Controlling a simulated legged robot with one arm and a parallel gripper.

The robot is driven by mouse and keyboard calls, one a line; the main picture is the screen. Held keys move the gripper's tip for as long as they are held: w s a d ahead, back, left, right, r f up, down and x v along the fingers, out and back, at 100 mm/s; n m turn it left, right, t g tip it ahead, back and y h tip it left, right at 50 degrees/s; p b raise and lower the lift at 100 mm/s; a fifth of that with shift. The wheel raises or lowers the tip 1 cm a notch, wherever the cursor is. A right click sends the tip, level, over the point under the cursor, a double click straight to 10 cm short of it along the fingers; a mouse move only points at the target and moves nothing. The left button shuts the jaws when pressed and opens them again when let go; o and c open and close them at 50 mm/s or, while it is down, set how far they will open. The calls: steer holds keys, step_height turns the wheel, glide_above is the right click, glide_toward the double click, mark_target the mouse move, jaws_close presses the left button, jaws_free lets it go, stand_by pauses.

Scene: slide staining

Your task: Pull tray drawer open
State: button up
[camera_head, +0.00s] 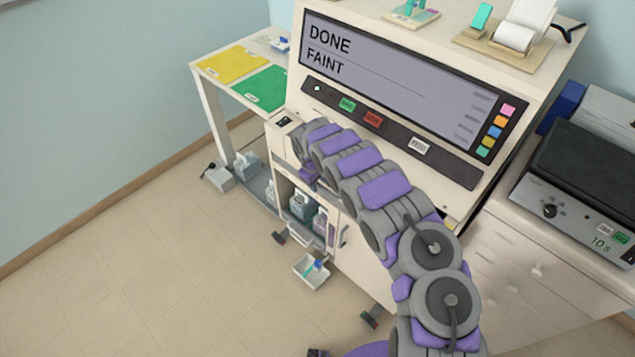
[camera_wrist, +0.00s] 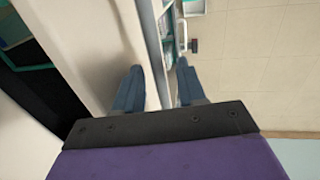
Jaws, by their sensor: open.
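The beige staining machine (camera_head: 385,85) stands in the middle of the head view, its screen reading DONE and FAINT. My arm reaches down to its left front, and my gripper (camera_wrist: 158,88) is hidden or hard to make out there in the head view. In the wrist view my gripper's two blue-grey fingers are open and apart. A pale panel edge and a grey metal strip (camera_wrist: 152,45) run between them; I cannot tell whether the fingers touch either. A dark opening with teal edging (camera_wrist: 35,68) lies left of the fingers. I cannot clearly pick out the tray drawer's handle.
Below my arm is an open compartment with bottles (camera_head: 301,205). A small white tray (camera_head: 311,271) sticks out low at the front. A side table with yellow (camera_head: 232,63) and green (camera_head: 262,88) mats stands left. White drawers (camera_head: 535,265) stand right. The floor at left is clear.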

steer(key=shift+d, duration=0.15)
steer(key=shift+d+r, duration=0.1)
steer(key=shift+d, duration=0.1)
steer(key=shift+c, duration=1.4)
steer(key=shift+a, duration=0.15)
jaws_close()
